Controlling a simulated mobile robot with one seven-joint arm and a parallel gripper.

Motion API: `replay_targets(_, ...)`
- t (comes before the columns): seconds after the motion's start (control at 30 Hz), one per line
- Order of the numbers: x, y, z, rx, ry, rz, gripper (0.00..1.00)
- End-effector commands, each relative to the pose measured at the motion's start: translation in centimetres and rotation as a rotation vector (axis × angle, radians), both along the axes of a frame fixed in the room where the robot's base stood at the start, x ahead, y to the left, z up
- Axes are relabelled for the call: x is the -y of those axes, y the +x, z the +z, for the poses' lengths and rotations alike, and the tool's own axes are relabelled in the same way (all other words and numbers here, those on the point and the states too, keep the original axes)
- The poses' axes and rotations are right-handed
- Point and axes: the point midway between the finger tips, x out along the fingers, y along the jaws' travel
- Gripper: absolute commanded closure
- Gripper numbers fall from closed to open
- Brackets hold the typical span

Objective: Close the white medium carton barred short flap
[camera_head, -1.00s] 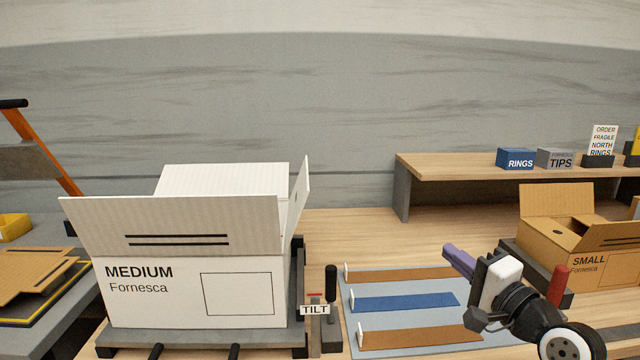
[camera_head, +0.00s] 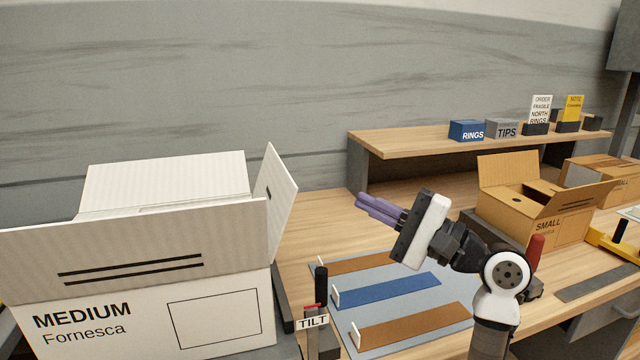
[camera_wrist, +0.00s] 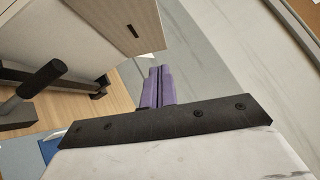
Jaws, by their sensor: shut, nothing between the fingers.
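The white MEDIUM carton (camera_head: 225,335) stands at the left. Its front flap (camera_head: 120,240) is raised, tilts outward and bears two dark bars. A narrower right-hand end flap (camera_head: 278,195) stands up and leans outward. A back flap (camera_head: 165,182) is also raised. The wrist view shows a pale carton flap (camera_wrist: 133,28) with one short dark bar, seemingly that end flap's outer face. My gripper (camera_head: 362,205) is to the right of the carton, apart from it, its purple fingers pointing left. The fingers are together and empty in the wrist view (camera_wrist: 158,72).
A TILT lever (camera_head: 320,285) stands by the carton's right side. A grey-blue mat (camera_head: 345,315) with brown and blue strips lies under my arm. An open SMALL carton (camera_head: 560,225) stands at right. A wooden shelf (camera_head: 400,142) runs behind.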

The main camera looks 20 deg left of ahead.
Motion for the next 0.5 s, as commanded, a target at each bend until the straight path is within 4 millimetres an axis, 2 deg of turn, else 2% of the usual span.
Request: replay_targets(0.5,-9.5,1.9,2.8,0.003,-0.002,0.003,1.0)
